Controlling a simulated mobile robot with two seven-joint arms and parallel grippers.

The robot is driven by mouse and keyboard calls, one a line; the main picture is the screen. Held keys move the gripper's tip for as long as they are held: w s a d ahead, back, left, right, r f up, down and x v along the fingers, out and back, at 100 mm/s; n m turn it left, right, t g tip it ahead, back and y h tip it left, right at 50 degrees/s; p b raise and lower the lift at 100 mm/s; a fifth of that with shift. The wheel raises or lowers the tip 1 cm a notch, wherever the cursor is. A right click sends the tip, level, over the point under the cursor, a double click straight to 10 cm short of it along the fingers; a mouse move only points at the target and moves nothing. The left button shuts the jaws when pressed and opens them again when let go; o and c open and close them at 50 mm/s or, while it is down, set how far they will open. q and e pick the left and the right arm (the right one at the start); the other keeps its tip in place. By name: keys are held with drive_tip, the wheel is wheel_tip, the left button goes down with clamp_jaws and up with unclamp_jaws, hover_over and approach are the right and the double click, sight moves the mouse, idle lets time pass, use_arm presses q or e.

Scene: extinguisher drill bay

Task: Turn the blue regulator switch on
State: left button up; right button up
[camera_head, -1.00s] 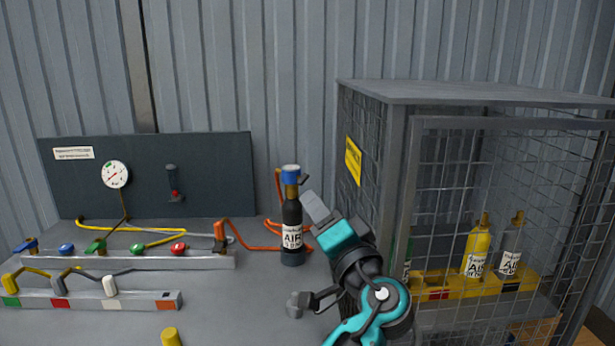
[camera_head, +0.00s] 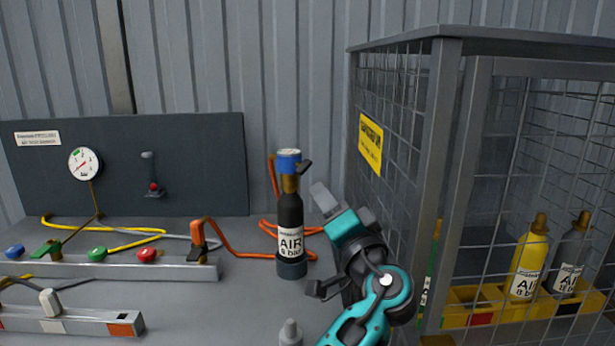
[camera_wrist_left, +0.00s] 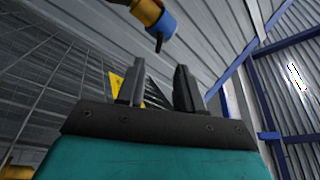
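A blue regulator cap (camera_head: 288,161) sits on a brass neck on top of a black bottle (camera_head: 290,228) marked AIR. A small dark lever (camera_head: 305,167) sticks out at the cap's right. The bottle stands upright in a dark round base on the bench. My left gripper (camera_head: 325,198) is to the right of the bottle, a little below the cap, apart from it in the picture. In the left wrist view, its two fingers (camera_wrist_left: 157,88) are spread with nothing between them. The blue cap (camera_wrist_left: 160,24) shows above them there, with its dark lever.
A mesh cage (camera_head: 440,130) with yellow and grey bottles stands close on the right. Orange hose (camera_head: 240,252) lies behind the bottle. A metal rail (camera_head: 170,268) with coloured knobs and a gauge panel (camera_head: 210,165) are on the left. A grey peg (camera_head: 290,333) stands in front.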

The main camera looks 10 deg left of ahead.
sight(305, 171)
use_arm(q)
drive_tip(key=x, duration=0.9)
drive_tip(key=shift+w+a, duration=0.15)
drive_tip(key=shift+w, duration=0.1)
drive_tip(key=shift+c, duration=0.2)
clamp_jaws()
